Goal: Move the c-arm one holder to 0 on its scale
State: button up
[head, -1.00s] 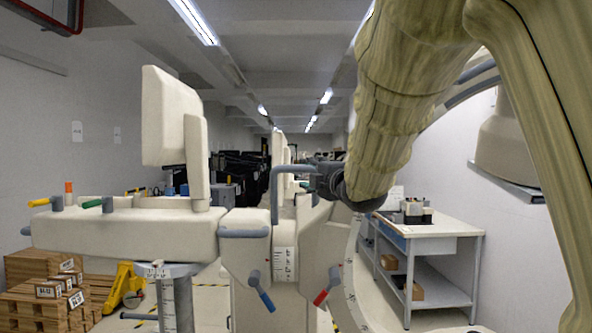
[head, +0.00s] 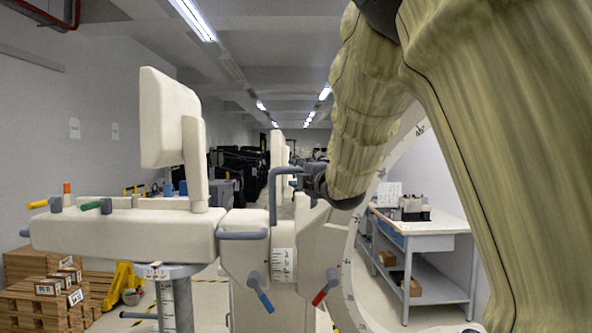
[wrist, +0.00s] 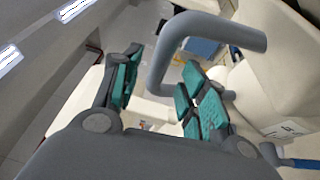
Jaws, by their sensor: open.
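The c-arm one cart is cream, with a rounded holder block (head: 322,240) at its right. A white scale (head: 283,265) with dark marks is on its front; I cannot read its value. A bent grey handle (head: 272,197) rises above the block. The large curved C arc (head: 351,288), with marks along its edge, runs up behind my arm. My gripper (head: 305,181) is at the upper end of the handle, partly hidden in the head view. In the wrist view the handle (wrist: 160,58) passes between the open, green-padded fingers (wrist: 163,90); contact cannot be told.
A blue lever (head: 262,294) and a red lever (head: 325,291) stick out below. A monitor (head: 170,115) stands on the cart's left. A white workbench (head: 425,228) is at right, and pallets with boxes (head: 40,295) are at lower left.

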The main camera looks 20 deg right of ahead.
aim_at(295, 171)
jog(key=shift+w+a+r+p, duration=0.15)
jog(key=shift+w+p, duration=0.35)
jog(key=shift+w, duration=0.75)
jog(key=shift+w+a+p, duration=0.15)
jog(key=shift+w+p, duration=0.3)
jog(key=shift+w, duration=0.75)
grip_shut()
